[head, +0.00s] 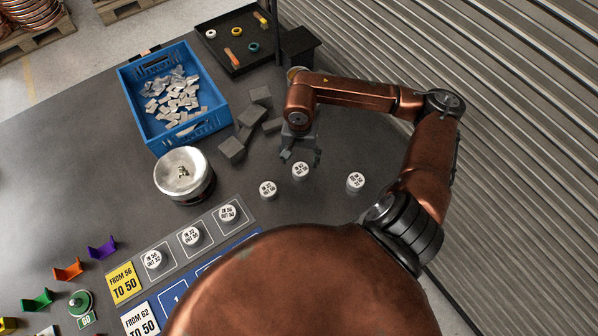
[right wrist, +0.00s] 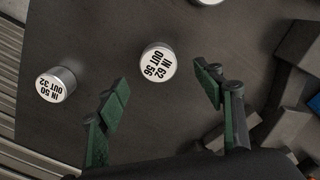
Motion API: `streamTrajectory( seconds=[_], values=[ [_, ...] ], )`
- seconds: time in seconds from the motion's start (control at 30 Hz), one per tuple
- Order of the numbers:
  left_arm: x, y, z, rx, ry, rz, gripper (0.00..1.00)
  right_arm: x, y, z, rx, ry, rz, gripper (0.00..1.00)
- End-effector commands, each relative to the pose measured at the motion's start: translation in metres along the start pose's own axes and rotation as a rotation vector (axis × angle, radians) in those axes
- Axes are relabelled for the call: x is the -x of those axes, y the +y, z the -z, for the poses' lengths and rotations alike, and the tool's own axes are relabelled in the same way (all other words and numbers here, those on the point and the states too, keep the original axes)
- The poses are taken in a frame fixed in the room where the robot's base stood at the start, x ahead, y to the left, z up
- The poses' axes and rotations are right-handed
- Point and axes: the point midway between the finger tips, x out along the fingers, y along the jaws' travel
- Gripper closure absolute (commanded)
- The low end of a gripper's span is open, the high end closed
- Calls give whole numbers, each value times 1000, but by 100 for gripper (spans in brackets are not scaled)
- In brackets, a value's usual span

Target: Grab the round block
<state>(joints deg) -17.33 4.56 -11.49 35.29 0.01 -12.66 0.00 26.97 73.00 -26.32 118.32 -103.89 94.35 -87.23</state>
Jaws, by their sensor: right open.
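Several round blocks, white-topped short cylinders with printed labels, are on the dark table. Three stand loose: a middle one (head: 301,170), one to its left (head: 268,189) and one to its right (head: 356,181). My right gripper (head: 301,157) is open and empty just behind the middle block. The IN 50 OUT 32 block (right wrist: 56,84) is left of the fingers. My left gripper is not in view.
Grey rectangular blocks (head: 232,149) lie close left of my right gripper. A blue crate (head: 140,103) of grey pieces, a silver round device (head: 183,172) and a grey strip (head: 250,217) holding three round blocks are farther left. A corrugated wall (head: 520,130) borders the right.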

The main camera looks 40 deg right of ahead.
Motion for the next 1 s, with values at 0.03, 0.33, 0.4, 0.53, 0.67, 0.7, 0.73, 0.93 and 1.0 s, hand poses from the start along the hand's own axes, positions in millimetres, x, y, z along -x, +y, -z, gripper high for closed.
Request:
streamTrajectory(
  seconds=[0.03, 0.33, 0.4, 0.53, 0.67, 0.7, 0.73, 0.93, 1.0],
  values=[
    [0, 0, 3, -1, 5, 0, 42, -6, 0, 0, -1, -2, -1, 38],
    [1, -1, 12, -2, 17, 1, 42, -38, 4, 0, -3, -3, -2, 38],
    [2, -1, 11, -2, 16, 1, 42, -49, 4, 0, -4, -4, -1, 38],
    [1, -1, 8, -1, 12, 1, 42, -66, 4, 1, -3, -3, 0, 38],
    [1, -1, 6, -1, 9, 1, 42, -73, 4, 1, -2, 0, 0, 38],
    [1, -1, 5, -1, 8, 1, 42, -73, 4, 1, -2, 1, 0, 38],
    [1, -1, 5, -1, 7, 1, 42, -73, 4, 1, -2, 1, 0, 38],
    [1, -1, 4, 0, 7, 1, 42, -73, 4, 1, -2, 1, 0, 43],
    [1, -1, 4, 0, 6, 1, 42, -73, 4, 1, -2, 0, 0, 48]
  ],
)
